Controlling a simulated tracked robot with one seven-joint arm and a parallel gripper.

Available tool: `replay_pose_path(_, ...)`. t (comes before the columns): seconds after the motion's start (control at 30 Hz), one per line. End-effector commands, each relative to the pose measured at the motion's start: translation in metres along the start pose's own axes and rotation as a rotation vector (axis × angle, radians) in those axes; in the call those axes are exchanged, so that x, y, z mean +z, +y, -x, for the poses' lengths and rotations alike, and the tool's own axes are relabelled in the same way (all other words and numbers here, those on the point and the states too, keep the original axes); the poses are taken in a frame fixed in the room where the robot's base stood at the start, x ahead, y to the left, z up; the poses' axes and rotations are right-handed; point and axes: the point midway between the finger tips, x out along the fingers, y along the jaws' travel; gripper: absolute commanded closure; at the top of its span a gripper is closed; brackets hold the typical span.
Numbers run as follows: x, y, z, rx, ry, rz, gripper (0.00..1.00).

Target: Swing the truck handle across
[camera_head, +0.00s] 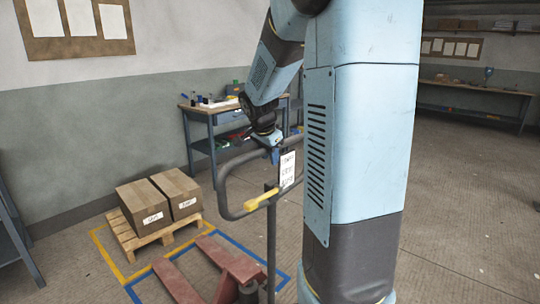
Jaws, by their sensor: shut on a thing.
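The truck handle (224,194) is a dark grey loop on an upright shaft (271,240). It has a yellow lever (262,199) at its lower bar and a white label (287,170). The red pallet truck (180,282) stands on the floor below, its forks pointing toward the left. My gripper (274,154) is at the upper bar of the handle loop and is shut on it. The fingertips are small in this view. My arm's large blue link hides the right part of the handle.
A wooden pallet (155,235) with two cardboard boxes (146,206) stands left of the truck, inside yellow floor lines. A blue workbench (209,110) with small items stands behind the handle. Blue floor lines run around the truck. Open floor (470,200) lies to the right.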

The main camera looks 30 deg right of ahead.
Motion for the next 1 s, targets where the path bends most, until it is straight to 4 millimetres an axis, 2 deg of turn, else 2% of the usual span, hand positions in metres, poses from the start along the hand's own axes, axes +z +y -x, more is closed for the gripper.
replay_pose_path(0.03, -0.0002, -0.0009, 0.0004, -0.002, 0.001, 0.000, 0.84)
replay_pose_path(0.2, -0.0003, -0.0012, 0.0006, -0.003, 0.001, 0.000, 1.00)
replay_pose_path(1.0, -0.0009, -0.0018, 0.0011, -0.005, 0.002, 0.000, 1.00)
